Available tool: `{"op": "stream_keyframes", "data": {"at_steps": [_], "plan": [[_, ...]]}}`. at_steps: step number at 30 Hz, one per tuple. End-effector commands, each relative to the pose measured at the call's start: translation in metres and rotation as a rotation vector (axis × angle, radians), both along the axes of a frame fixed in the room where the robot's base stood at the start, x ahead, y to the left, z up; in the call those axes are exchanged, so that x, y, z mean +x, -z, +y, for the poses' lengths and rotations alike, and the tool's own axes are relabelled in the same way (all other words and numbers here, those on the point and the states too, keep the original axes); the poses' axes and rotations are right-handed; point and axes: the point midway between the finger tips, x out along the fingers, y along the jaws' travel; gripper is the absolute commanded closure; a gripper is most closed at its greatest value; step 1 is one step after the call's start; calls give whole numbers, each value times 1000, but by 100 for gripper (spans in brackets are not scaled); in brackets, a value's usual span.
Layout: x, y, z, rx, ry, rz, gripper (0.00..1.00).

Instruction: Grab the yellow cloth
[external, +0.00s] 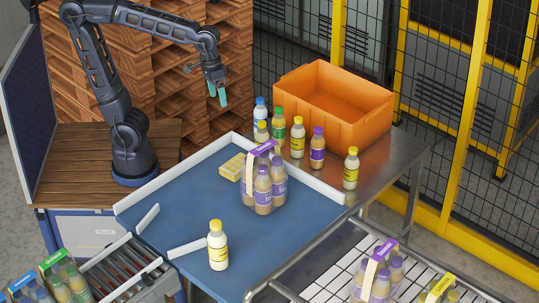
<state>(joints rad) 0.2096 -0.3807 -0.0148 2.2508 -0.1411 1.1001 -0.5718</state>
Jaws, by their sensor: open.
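A small flat yellow thing (232,166), which looks like the folded yellow cloth, lies on the blue table surface near its back white rail. Its right end is close to a purple-labelled bottle pack, and I cannot tell whether they touch. My gripper (217,95), with teal fingers, is open and empty. It hangs in the air above and behind the cloth, pointing down, well apart from it.
The bottle pack (263,187) stands just right of the cloth. A yellow-capped bottle (218,246) stands near the table's front. Several loose bottles and an orange crate (333,105) stand on the metal table behind the white rail (297,170). The blue surface (190,205) is clear at left.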

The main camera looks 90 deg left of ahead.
Motion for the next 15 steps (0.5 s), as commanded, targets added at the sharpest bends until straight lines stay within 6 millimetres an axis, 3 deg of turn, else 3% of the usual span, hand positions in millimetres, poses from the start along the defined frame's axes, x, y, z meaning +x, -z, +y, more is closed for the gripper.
{"op": "stream_keyframes", "data": {"at_steps": [6,15], "plan": [[40,1,-59,-47,-128,140,13],[79,14,-144,-65,-311,327,13]]}}
